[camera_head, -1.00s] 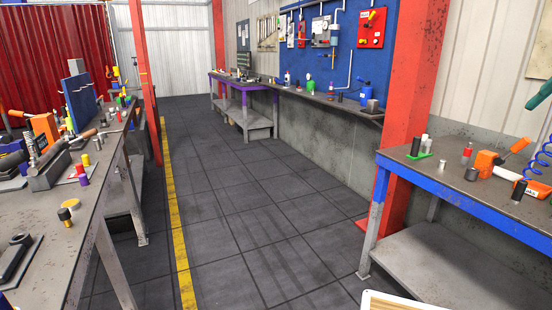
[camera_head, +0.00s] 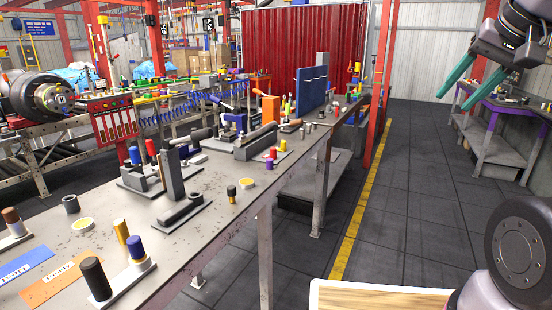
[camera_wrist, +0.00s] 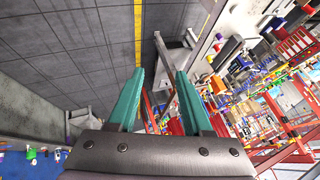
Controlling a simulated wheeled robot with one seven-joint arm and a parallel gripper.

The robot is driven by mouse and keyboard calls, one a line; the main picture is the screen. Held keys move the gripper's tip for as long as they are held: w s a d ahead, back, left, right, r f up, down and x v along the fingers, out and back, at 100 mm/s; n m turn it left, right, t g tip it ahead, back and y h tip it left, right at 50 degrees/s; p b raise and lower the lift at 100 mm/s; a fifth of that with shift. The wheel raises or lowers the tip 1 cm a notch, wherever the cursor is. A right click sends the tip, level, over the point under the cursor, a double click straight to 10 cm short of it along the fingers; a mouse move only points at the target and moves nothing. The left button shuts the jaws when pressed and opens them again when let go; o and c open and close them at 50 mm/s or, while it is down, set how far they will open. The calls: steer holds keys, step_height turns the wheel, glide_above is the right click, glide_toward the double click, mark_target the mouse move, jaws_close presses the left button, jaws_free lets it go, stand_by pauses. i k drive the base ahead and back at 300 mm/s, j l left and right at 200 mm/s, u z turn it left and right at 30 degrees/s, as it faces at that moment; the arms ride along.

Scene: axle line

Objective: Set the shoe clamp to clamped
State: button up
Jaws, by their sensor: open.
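My gripper (camera_head: 450,103) is at the upper right of the head view, with two teal fingers apart and nothing between them. It also shows in the wrist view (camera_wrist: 160,72), open and empty, in the air over the floor. It is well apart from the near workbench (camera_head: 226,220). On that bench stand a dark grey fixture with a tall post (camera_head: 172,172), a low grey fixture with a lying cylinder (camera_head: 185,211) and a grey block fixture (camera_head: 256,146). I cannot tell which, if any, is the shoe clamp, nor its state.
Colored pegs, including a blue-topped one (camera_head: 135,250), stand along the bench. A blue upright panel (camera_head: 312,90) stands farther back. A large hub (camera_head: 55,98) is at far left. The aisle beside the yellow floor line (camera_head: 366,205) is clear. A purple-framed table (camera_head: 490,135) stands at right.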

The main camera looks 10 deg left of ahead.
mark_target(224, 122)
steer(key=i+j+u, duration=0.2)
steer(key=u, duration=0.15)
steer(key=i+j+u, duration=0.1)
steer(key=i+u, duration=0.6)
steer(key=l+u, duration=0.25)
steer(key=u, duration=0.15)
steer(key=l+u, duration=0.55)
steer(key=l, duration=0.55)
steer(key=l+u, duration=0.15)
steer(key=l, duration=0.55)
steer(key=k+l+u, duration=0.15)
steer(key=l, duration=1.35)
steer(key=i+j, duration=0.3)
steer(key=j, duration=0.25)
